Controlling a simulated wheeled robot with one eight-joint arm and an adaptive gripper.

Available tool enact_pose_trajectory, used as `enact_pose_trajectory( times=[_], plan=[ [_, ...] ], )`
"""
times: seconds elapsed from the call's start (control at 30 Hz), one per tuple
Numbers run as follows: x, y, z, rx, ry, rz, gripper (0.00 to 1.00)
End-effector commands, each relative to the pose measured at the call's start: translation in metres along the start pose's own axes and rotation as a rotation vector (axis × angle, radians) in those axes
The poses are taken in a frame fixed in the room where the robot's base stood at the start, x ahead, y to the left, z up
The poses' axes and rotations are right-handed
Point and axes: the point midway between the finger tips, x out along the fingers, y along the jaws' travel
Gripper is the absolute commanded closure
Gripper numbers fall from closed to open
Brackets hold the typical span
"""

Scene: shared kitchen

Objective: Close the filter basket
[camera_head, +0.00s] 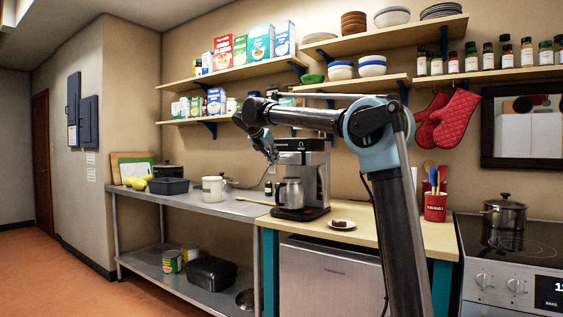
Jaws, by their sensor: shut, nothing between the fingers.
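The coffee maker (318,172), black and silver, stands on the wooden counter near the middle of the view. Its glass and steel carafe (289,193) sits on the base plate. The filter basket area is under the machine's top, above the carafe. It is small and dark here, and I cannot tell how far out the basket is. My gripper (273,156) is at the machine's upper left front, pointing down, with its fingers shut and empty. I cannot tell whether it touches the machine.
A small plate (341,225) with dark food lies right of the coffee maker. A white pot (213,188) and a black bin (168,186) stand on the steel table to the left. A red utensil holder (435,207) is by the stove. Shelves (231,73) hang above my arm.

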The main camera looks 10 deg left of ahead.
Motion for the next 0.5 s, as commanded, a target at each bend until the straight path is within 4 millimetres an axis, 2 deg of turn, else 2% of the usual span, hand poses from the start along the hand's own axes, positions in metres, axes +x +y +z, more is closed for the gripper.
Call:
enact_pose_trajectory(
  times=[0.2,0.5],
  plan=[
    [0.013,0.004,0.011,-0.002,0.0,0.003,1.0],
    [0.015,0.006,0.013,-0.006,-0.001,0.007,1.0]
  ],
)
